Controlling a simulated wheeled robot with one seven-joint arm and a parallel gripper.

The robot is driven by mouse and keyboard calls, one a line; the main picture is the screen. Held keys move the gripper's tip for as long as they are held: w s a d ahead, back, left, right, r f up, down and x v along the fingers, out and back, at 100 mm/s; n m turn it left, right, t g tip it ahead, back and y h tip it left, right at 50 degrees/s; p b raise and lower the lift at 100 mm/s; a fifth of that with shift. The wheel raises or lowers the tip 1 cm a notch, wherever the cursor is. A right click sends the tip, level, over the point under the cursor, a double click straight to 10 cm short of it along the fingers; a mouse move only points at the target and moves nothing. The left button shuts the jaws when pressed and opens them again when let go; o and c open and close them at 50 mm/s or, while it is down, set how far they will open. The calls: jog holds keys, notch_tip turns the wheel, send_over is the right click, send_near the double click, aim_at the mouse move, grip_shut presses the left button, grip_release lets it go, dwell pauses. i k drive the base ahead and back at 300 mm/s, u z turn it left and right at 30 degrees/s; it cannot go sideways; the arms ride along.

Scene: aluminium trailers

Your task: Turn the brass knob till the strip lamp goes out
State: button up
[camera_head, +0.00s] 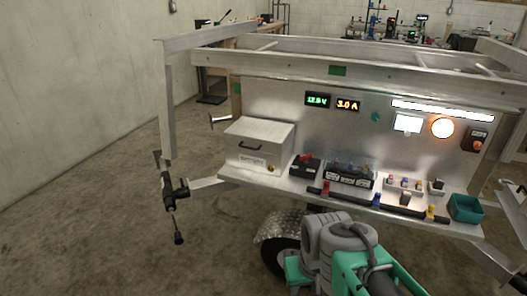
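The strip lamp (442,110) is a long bar at the upper right of the aluminium panel (270,105). It is lit bright white. I cannot pick out the brass knob for certain. A small yellowish fitting (271,168) shows on the front of the pale metal box at the left of the shelf, but it is too small to identify. A small teal round part (376,117) sits on the panel left of the lamps. My grey and green arm rises at the bottom centre, below the shelf. I cannot make out my gripper's fingers.
A lit square lamp (407,124) and a round orange-white lamp (442,128) sit under the strip. The shelf holds the metal box (259,146), black battery-like blocks (350,175), small coloured parts and a teal bin (465,207). A wheel (283,258) is below.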

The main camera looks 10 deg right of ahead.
aim_at(271, 168)
jog(key=z, duration=1.3)
jog(key=i, duration=0.4)
jog(key=u, duration=3.6)
